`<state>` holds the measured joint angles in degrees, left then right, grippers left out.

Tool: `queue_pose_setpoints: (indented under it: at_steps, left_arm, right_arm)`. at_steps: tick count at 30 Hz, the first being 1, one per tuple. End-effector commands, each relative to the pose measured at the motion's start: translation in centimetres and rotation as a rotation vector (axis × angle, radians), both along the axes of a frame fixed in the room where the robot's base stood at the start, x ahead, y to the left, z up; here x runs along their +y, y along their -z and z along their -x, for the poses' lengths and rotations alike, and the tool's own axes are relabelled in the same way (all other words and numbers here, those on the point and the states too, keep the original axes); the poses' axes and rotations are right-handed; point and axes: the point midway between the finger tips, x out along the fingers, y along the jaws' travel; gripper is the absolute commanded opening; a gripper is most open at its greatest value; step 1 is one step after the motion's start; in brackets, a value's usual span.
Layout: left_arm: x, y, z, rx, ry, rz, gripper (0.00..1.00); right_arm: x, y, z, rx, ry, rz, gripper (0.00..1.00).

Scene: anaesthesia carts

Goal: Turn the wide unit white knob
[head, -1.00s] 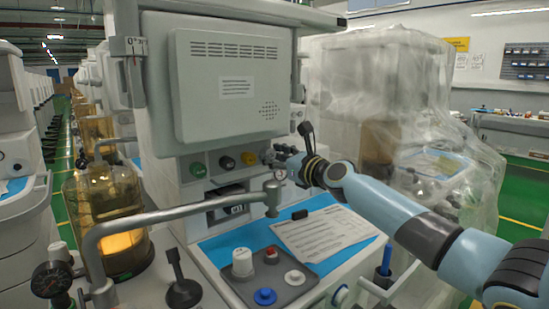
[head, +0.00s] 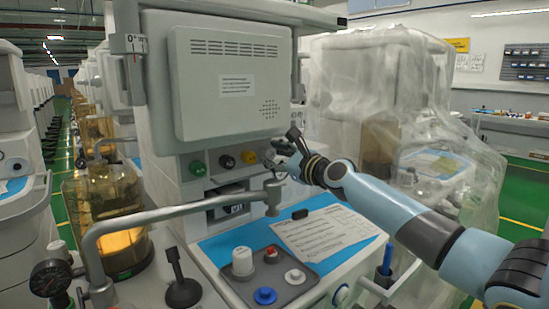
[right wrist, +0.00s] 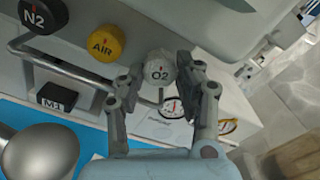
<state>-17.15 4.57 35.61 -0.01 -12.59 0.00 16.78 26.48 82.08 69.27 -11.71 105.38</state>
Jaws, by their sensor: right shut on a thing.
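The white knob (right wrist: 159,70), marked O2, sits at the right end of a row of knobs on the wide unit (head: 160,130). My right gripper (right wrist: 160,78) has one finger on each side of it and is shut on it. In the head view my right gripper (head: 277,157) reaches the panel from the right and mostly hides the white knob. My left gripper is in no view.
The yellow AIR knob (right wrist: 105,43) and the black N2 knob (right wrist: 42,15) are left of the white knob. A gauge (right wrist: 172,107) lies just below it. A grey pipe (head: 180,213) crosses in front of the unit. A plastic-covered machine (head: 370,80) stands to the right.

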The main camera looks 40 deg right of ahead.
Motion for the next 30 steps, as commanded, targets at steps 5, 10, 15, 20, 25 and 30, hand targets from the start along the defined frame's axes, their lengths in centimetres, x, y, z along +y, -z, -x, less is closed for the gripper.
queue_pose_setpoints:
  at_steps: [5, 10, 15, 20, 25, 30]
  left_arm:
    - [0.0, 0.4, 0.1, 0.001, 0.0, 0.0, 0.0]
    - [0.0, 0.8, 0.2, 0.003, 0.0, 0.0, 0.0]
    - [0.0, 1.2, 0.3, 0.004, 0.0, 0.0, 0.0]
    - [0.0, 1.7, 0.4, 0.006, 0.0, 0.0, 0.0]
    - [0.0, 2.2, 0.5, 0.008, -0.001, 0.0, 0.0]
    - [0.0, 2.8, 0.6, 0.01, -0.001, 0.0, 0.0]
  right_arm:
    - [0.0, 0.1, 0.0, -0.012, 0.001, 0.169, 0.02]
    - [0.0, 0.2, 0.0, -0.025, 0.0, 0.33, 0.02]
    - [0.0, 0.2, 0.0, -0.037, 0.0, 0.492, 0.02]
    - [0.0, 0.2, 0.0, -0.048, -0.001, 0.642, 0.02]
    - [0.0, 0.2, 0.0, -0.061, -0.001, 0.804, 0.02]
    - [0.0, 0.2, 0.0, -0.074, -0.001, 0.964, 0.02]
